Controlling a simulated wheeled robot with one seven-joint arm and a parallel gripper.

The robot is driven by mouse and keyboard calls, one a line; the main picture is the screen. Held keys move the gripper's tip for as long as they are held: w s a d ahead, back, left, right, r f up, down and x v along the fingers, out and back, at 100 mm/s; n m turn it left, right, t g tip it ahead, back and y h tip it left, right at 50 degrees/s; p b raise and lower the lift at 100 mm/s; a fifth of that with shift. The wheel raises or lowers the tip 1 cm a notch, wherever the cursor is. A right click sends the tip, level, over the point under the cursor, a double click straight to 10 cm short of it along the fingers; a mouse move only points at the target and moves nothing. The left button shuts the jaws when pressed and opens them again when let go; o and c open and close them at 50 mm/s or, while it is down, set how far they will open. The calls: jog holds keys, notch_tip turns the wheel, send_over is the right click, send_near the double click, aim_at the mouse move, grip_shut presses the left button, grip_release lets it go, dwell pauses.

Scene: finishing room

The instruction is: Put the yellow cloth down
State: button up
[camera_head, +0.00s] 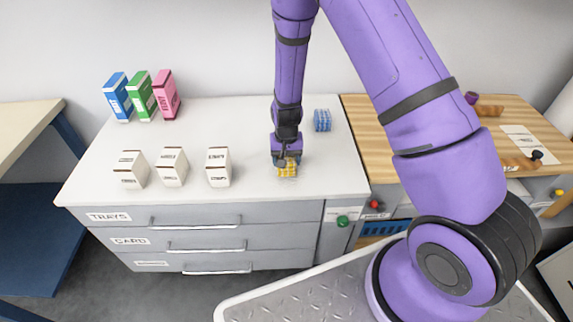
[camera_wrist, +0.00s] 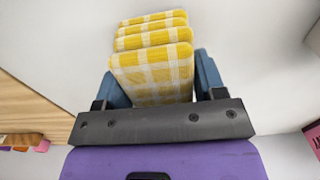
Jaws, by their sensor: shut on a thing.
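The yellow cloth (camera_head: 288,169) is a folded yellow-and-white checked bundle, low over the white counter in the head view. My gripper (camera_head: 287,158) points down at it and is shut on it. In the wrist view the yellow cloth (camera_wrist: 152,68) sits between the two blue fingers of my gripper (camera_wrist: 152,82), its folds stacked in layers. I cannot tell whether its underside touches the counter. A folded blue checked cloth (camera_head: 322,120) lies on the counter behind and to the right of my gripper.
The white counter (camera_head: 110,188) holds three white boxes (camera_head: 172,167) at the left front and blue, green and pink boxes (camera_head: 141,95) at the back. Drawers labelled TRAYS and CARD are below. A wooden bench (camera_head: 365,128) adjoins at right. The counter around the yellow cloth is clear.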

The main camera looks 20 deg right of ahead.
notch_tip(320, 180, down, 2)
jog(key=shift+s+f, duration=0.1)
jog(key=shift+f, duration=0.1)
jog(key=o, duration=0.8)
jog(key=shift+o, duration=0.2)
jog(key=shift+f, duration=0.15)
notch_tip(320, 180, up, 11)
jog(key=s+d+r+n+t+y, duration=0.15)
jog(key=s+r, duration=0.25)
jog(key=r, duration=0.9)
jog(key=s+d+r+t+h, duration=0.15)
jog(key=s+r, duration=0.35)
jog(key=r, duration=0.7)
jog(key=s+d+r+n+t, duration=0.1)
jog(key=s+d+r, duration=0.1)
jog(key=s+r, duration=0.4)
jog(key=s+d+r+n+t, duration=0.1)
jog(key=s+r, duration=0.5)
jog(key=s, duration=0.8)
jog(key=shift+d, duration=0.5)
